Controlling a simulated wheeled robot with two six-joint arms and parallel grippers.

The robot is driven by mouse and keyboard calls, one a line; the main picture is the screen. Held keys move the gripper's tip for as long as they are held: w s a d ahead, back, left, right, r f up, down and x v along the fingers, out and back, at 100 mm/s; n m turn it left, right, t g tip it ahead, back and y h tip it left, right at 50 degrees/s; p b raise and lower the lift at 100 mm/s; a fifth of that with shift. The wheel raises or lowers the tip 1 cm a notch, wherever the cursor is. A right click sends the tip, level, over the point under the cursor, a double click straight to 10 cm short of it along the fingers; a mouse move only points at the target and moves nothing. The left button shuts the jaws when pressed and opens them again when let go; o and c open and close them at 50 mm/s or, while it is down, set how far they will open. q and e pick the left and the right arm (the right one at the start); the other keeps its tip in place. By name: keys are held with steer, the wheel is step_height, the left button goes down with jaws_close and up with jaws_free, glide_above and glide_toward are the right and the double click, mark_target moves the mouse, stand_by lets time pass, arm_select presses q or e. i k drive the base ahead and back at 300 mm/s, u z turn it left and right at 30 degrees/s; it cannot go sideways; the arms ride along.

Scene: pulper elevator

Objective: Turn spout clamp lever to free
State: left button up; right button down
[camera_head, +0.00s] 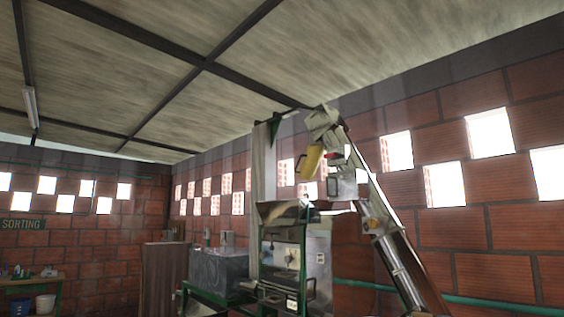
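A yellow spout-like piece (311,162) hangs tilted near the top of a slanted elevator tube (401,270), above the pulper's metal hopper (285,212). Small red and white details show just right of the yellow piece, too small to make out. I cannot tell which part is the clamp lever or how it is turned. Neither of my grippers shows in this view.
The green-framed pulper machine (283,256) stands below the hopper. A grey tank (218,269) is to its left. A work table (30,281) with buckets is at the far left, under a SORTING sign (23,224). Brick walls close the room.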

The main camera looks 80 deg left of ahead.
mark_target(335, 156)
steer(key=u, duration=2.4)
steer(key=i, duration=0.9)
steer(key=u, duration=0.2)
